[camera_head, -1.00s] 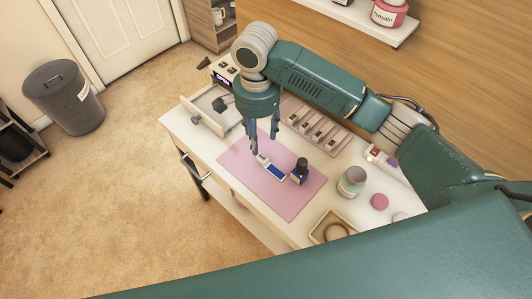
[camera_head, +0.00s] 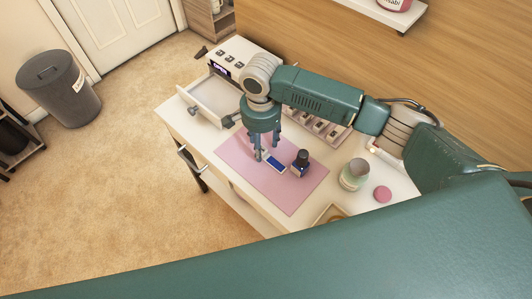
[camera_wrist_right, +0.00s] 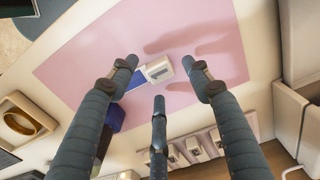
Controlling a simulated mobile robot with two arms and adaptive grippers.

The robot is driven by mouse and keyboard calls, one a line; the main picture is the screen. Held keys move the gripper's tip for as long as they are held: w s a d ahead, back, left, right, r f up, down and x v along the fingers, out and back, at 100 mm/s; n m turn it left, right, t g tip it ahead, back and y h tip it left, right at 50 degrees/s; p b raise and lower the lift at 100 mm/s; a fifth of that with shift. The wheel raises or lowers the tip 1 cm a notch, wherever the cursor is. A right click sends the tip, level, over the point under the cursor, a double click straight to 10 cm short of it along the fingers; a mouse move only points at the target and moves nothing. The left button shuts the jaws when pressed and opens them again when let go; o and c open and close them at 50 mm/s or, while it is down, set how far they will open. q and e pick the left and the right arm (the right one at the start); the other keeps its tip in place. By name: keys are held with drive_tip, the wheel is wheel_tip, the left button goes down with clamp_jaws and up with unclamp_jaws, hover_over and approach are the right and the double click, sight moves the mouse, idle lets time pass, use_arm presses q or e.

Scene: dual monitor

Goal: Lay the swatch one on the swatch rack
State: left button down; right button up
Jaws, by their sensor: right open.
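A swatch with a white end and a blue face (camera_head: 276,163) lies on the pink mat (camera_head: 290,198). It also shows in the wrist view (camera_wrist_right: 158,71), with its blue part partly behind a finger. My right gripper (camera_head: 268,149) is open and points down just over the swatch's white end. In the wrist view its fingers (camera_wrist_right: 160,74) spread around that end, with no clear contact. The pink swatch rack (camera_head: 341,138) holds several swatches behind the mat, partly hidden by my right arm. It also shows in the wrist view (camera_wrist_right: 180,161). My left gripper is not in view.
A dark blue bottle (camera_head: 300,164) stands on the mat beside the swatch. A pale green jar (camera_head: 354,174) and a pink round item (camera_head: 382,194) stand at the right. An open drawer box (camera_head: 215,98) and a panel device (camera_head: 232,60) are at the far left.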

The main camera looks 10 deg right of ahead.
sight(278, 161)
drive_tip(key=shift+a+f, duration=0.1)
drive_tip(key=shift+f, duration=0.8)
drive_tip(key=shift+c, duration=0.5)
drive_tip(key=c, duration=1)
drive_tip(key=shift+c, duration=0.2)
drive_tip(key=shift+r, duration=0.15)
wheel_tip(278, 161, up, 20)
drive_tip(key=s+d+r+n, duration=0.1)
drive_tip(key=s+d+n, duration=0.3)
drive_tip(key=s, duration=0.3)
drive_tip(key=s+d+n, duration=0.4)
drive_tip(key=s+n, duration=0.3)
drive_tip(key=shift+d+r, duration=0.3)
drive_tip(key=shift+r, duration=0.05)
